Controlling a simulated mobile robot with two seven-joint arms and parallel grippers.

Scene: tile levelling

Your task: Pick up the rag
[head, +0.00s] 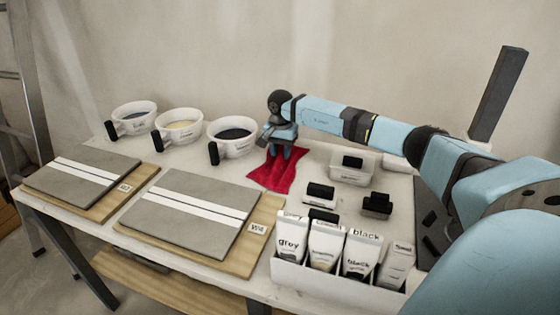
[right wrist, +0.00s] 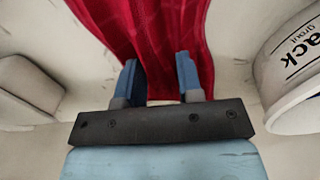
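The red rag (head: 272,176) lies crumpled on the white table, behind the box of tubes and to the right of the cups. My right gripper (head: 281,153) points down over the rag's far part. In the right wrist view the red cloth (right wrist: 150,25) spreads ahead of and below the fingers. The right gripper (right wrist: 157,68) has its two blue fingers apart, with a gap between them and cloth showing there. Whether the fingertips touch the cloth I cannot tell. My left gripper is not in view.
Three white cups with black handles (head: 233,136) stand left of the rag. Two grey tiles (head: 190,212) on wooden boards lie at the front left. A white box of tubes (head: 335,275) stands in front. Small black-topped blocks (head: 377,204) and a clear container (head: 352,166) are on the right.

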